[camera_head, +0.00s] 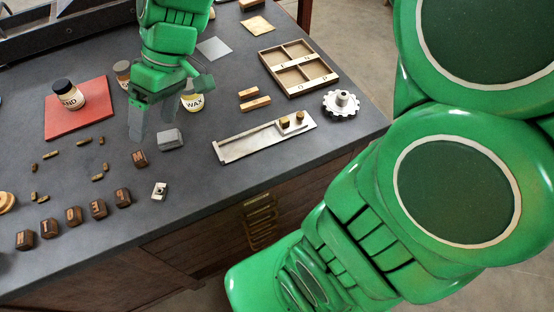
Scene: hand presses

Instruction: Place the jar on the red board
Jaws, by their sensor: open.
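The red board (84,122) lies flat on the dark worktop at the left. A jar with a dark lid and a pale label reading "ND" (70,97) stands upright on it. A yellow-labelled jar reading "WAX" (194,102) stands on the worktop, partly hidden behind my gripper (168,112). Another jar (123,73) stands to the left of my gripper, near the board's right edge and apart from it. My gripper is open and points down over the worktop, right of the red board. I see nothing held between its fingers.
A grey block (171,139) lies close to my gripper. Several dark letter blocks (98,209) and small brass pieces (83,142) lie in front. A metal composing stick (250,142), a divided wooden tray (318,88) and a toothed metal wheel (341,104) lie to the right.

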